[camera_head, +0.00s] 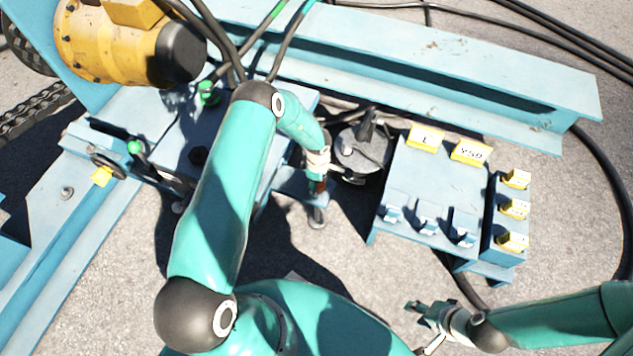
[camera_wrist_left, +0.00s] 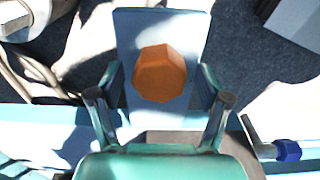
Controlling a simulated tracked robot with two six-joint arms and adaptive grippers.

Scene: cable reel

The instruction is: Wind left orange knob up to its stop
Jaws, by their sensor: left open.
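The orange knob (camera_wrist_left: 160,74) is an eight-sided cap on a pale blue plate (camera_wrist_left: 160,22) in the left wrist view. My left gripper (camera_wrist_left: 158,98) is open, with one finger on each side of the knob and visible space on both sides. I cannot tell how far the fingertips stand above the plate. In the head view my left gripper (camera_head: 318,192) points down beside the blue machine frame, and its own wrist mostly hides the knob there. My right gripper (camera_head: 430,308) is at the lower right, with its fingers apart and nothing between them.
A blue control box (camera_head: 432,190) with yellow labels and several switches stands right of my left gripper. A yellow motor (camera_head: 110,42) and cables are at the upper left. A long blue beam (camera_head: 450,60) crosses behind.

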